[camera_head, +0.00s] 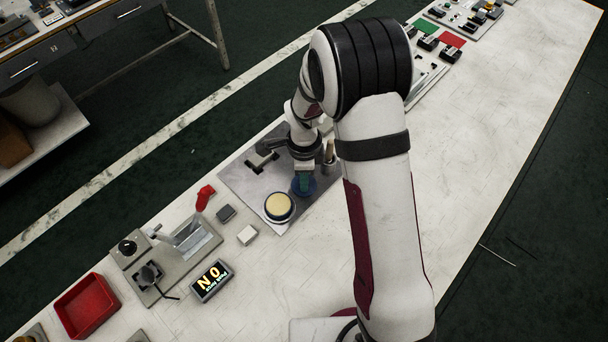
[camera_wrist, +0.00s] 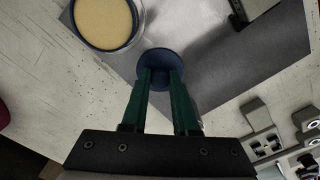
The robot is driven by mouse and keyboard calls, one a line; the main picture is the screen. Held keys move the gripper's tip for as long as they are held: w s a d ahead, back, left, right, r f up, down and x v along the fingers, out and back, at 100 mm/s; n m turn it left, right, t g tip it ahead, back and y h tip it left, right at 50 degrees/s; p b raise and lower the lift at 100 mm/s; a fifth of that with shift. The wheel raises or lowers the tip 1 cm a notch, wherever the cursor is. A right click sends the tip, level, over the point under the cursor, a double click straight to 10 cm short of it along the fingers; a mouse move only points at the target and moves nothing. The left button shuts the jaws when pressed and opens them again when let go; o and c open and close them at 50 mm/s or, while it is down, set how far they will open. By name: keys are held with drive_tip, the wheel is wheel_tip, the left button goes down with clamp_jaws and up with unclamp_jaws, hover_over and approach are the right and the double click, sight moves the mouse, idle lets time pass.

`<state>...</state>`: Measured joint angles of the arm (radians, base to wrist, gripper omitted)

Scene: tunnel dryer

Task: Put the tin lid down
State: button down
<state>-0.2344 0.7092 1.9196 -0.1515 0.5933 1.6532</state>
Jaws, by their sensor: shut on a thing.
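The tin lid is a round dark blue disc (camera_wrist: 160,58) at my fingertips in the wrist view. In the head view its blue edge (camera_head: 303,190) shows just right of the tin, partly hidden by my gripper. My gripper (camera_wrist: 160,82) has green fingers and is shut on the lid; it also shows in the head view (camera_head: 305,179), pointing down over the grey mat. The open tin (camera_head: 279,207), with pale yellow contents, stands upright on the mat; it also shows at the upper left of the wrist view (camera_wrist: 104,47). I cannot tell whether the lid touches the mat.
The grey mat (camera_head: 238,183) carries a metal fixture (camera_head: 262,161) behind the tin. A white block (camera_head: 247,235), a dark block (camera_head: 226,213), a red object (camera_head: 204,197) and a display (camera_head: 212,281) stand left of it. A red tray (camera_head: 86,306) is further left. The bench front is clear.

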drive_tip(key=c, duration=0.7)
unclamp_jaws()
drive_tip(key=shift+f, duration=0.1)
wheel_tip(320, 180, up, 12)
drive_tip(key=s+d+r+n, duration=0.1)
drive_tip(key=s+r+n, duration=0.2)
drive_tip(key=s, duration=0.5)
drive_tip(key=s+d+r+n+y, duration=0.1)
drive_tip(key=s+d+r+n, duration=0.1)
drive_tip(key=s+n, duration=0.3)
drive_tip(key=s+d+r+n, duration=0.2)
drive_tip(key=s+r+n, duration=0.1)
drive_tip(key=s, duration=0.8)
drive_tip(key=shift+s+d+r+n+y, duration=0.15)
drive_tip(key=shift+d+r+n+y, duration=0.2)
drive_tip(key=shift+n, duration=0.35)
drive_tip(key=shift+a, duration=0.1)
